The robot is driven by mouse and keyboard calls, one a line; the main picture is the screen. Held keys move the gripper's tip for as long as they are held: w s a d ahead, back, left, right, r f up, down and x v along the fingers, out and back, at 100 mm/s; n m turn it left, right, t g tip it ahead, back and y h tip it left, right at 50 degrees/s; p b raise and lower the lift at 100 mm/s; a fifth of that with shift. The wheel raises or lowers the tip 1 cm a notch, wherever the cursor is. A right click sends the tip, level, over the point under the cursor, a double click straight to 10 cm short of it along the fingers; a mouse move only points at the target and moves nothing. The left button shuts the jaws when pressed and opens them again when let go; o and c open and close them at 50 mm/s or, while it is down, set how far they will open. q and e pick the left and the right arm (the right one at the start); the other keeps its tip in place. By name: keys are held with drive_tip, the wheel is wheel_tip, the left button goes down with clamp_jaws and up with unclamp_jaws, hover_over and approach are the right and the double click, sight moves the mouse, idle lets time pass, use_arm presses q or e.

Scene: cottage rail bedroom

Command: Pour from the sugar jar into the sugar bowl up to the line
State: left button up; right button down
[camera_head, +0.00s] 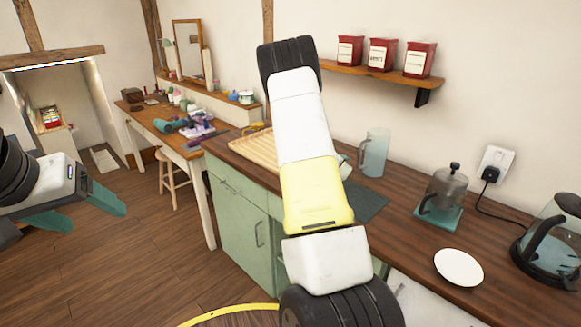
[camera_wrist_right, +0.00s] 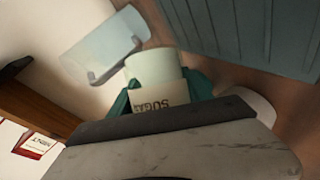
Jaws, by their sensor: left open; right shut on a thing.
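My right gripper (camera_wrist_right: 159,88) is shut on the sugar jar (camera_wrist_right: 153,67), a pale green jar with a cream label reading SUGAR, upside down in the right wrist view. Its teal fingers show on both sides of the jar. In the head view my right arm (camera_head: 304,130) hides this gripper and most of what is behind it. A rounded white thing (camera_wrist_right: 259,104) shows partly beside the jar in the wrist view; I cannot tell whether it is the sugar bowl. No fill line is visible. My left gripper (camera_head: 84,211) is open and empty, over the floor at the left.
On the wooden counter (camera_head: 405,229) stand a clear pitcher (camera_head: 374,153), a French press (camera_head: 446,187), a white plate (camera_head: 459,267) and a glass kettle (camera_head: 551,240). A dark ribbed mat (camera_head: 367,203) lies behind my arm, near a wooden tray (camera_head: 255,150). Red canisters (camera_head: 382,55) line the shelf.

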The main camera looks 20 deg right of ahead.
drive_tip(key=shift+f, duration=0.15)
drive_tip(key=shift+r+n+h, duration=0.5)
drive_tip(key=shift+r+n, duration=0.05)
drive_tip(key=shift+n, duration=0.05)
drive_tip(key=shift+w+a+r+n+h+p, duration=0.3)
drive_tip(key=shift+a+r+n+h+p, duration=0.1)
drive_tip(key=shift+r+n, duration=0.2)
idle(1.2)
drive_tip(key=shift+w+r+n+g+h+p, duration=0.1)
drive_tip(key=shift+r+n+g+h+p, duration=0.3)
drive_tip(key=shift+r+n+h+p, duration=0.15)
idle(1.2)
drive_tip(key=shift+a+f+n, duration=0.1)
drive_tip(key=shift+f+n, duration=0.05)
drive_tip(key=shift+n, duration=0.1)
